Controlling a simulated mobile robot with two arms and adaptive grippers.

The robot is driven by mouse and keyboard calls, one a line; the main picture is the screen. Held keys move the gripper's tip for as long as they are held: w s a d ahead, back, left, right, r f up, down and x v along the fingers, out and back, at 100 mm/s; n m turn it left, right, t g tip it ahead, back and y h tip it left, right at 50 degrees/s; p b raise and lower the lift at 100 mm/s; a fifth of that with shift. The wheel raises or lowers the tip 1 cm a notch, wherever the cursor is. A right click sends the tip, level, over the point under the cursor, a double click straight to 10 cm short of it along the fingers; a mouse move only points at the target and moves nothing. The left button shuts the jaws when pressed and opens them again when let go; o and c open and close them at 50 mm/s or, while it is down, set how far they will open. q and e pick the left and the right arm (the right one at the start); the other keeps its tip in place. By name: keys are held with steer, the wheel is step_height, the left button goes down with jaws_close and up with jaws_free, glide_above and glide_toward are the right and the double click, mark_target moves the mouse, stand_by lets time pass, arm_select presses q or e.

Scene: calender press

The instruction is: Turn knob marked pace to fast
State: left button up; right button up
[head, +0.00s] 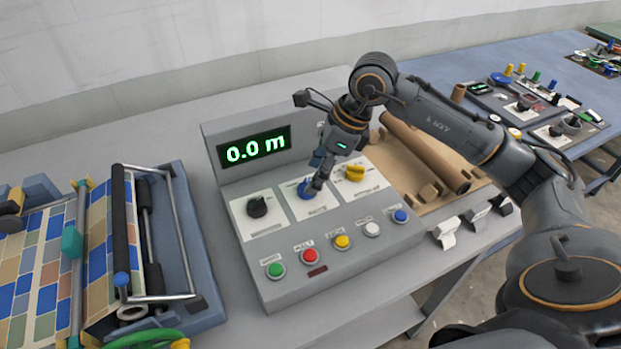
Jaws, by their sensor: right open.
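A grey control panel (345,238) stands on the table with a row of three knobs on white plates. The black knob (257,207) is at left, the blue knob (304,190) in the middle and the yellow knob (354,173) at right. The labels under the knobs are too small to read, so I cannot tell which one is marked pace. My right gripper (317,186) reaches down to the blue knob and is open, with its fingertips at the knob's right side. It partly covers the knob; I cannot tell whether they touch. My left gripper is out of view.
Below the knobs sit several push buttons, including a red one (309,256). A green display (254,149) reads 0.0 m. A roller press with patterned sheet (52,262) stands at left. Cardboard rolls (424,150) lie behind my arm, and more panels (520,105) stand at right.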

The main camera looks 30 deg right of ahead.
steer(key=v, duration=0.8)
steer(key=shift+d+r, duration=0.15)
steer(key=shift+r, duration=0.15)
steer(key=shift+s, duration=0.15)
